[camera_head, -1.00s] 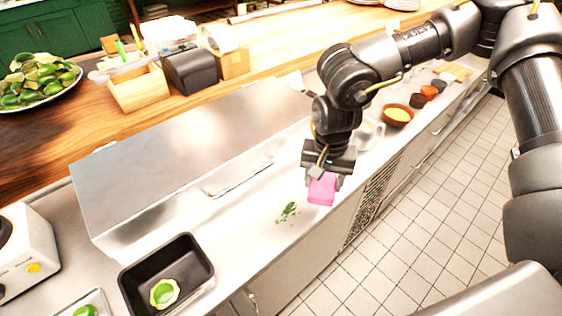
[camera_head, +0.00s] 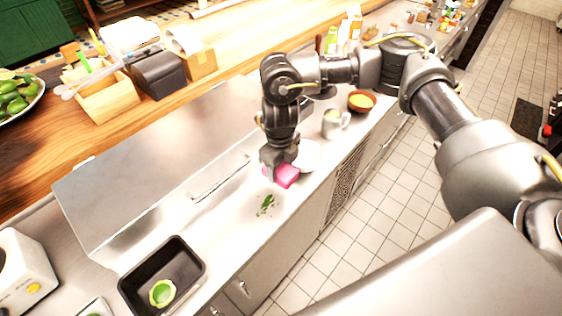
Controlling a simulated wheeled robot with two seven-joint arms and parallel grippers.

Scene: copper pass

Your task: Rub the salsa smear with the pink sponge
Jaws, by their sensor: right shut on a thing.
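The pink sponge (camera_head: 287,177) is in my right gripper (camera_head: 279,166), which is shut on it. The sponge is just above or at the steel counter; I cannot tell whether it touches. The green salsa smear (camera_head: 266,204) lies on the counter, just below and left of the sponge in the picture. The sponge does not cover the smear. My left gripper does not show.
A black tray (camera_head: 190,245) with a green and pale piece in it stands at the lower left. A large steel box (camera_head: 150,165) with a handle lies behind the smear. A metal mug (camera_head: 333,124) and a bowl of yellow stuff (camera_head: 362,101) stand to the right.

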